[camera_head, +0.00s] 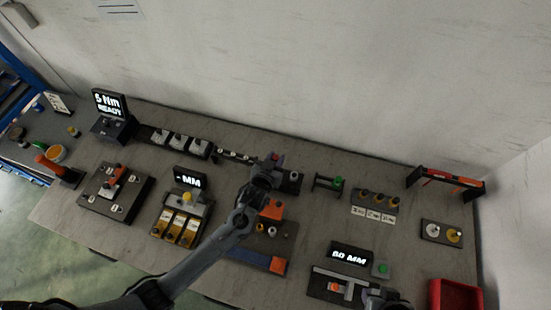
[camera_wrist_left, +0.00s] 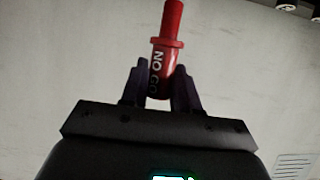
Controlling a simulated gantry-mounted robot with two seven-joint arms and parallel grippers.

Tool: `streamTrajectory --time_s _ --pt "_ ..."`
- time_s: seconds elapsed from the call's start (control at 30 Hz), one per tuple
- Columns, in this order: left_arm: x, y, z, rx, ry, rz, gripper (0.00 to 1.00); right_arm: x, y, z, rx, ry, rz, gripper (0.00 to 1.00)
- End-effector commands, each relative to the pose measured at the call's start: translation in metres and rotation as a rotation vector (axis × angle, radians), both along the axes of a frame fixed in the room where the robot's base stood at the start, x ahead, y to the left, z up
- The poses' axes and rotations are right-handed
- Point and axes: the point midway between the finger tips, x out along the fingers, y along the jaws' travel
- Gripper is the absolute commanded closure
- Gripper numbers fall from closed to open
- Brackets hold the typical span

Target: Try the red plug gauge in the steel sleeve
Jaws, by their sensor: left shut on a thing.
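The red plug gauge (camera_wrist_left: 166,50) is gripped between the two dark fingers of my left gripper (camera_wrist_left: 160,88) in the left wrist view. White lettering reading "NO GO" shows on its side, and its thinner end points away from the palm. In the head view my left gripper (camera_head: 268,168) is over the middle of the bench, with the red gauge (camera_head: 276,156) at its tip. A small pale metallic ring (camera_head: 272,231) on a dark fixture below the gripper may be the steel sleeve; it is too small to be sure.
A small stand with a green-topped piece (camera_head: 337,182) is right of my left gripper. An orange block (camera_head: 272,209) lies below it. A "60 MM" display (camera_head: 351,254) and a red bin (camera_head: 455,294) are at the lower right. Bare bench lies between the fixtures.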

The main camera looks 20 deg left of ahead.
Motion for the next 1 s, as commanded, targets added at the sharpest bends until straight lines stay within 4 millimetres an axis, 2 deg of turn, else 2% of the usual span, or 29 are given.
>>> streamTrajectory --time_s 1.0 --pt "0.0 0.0001 -0.0081 0.0 0.001 0.0 1.0 0.0001 0.0013 -0.0044 0.005 0.0 -0.004 0.57"
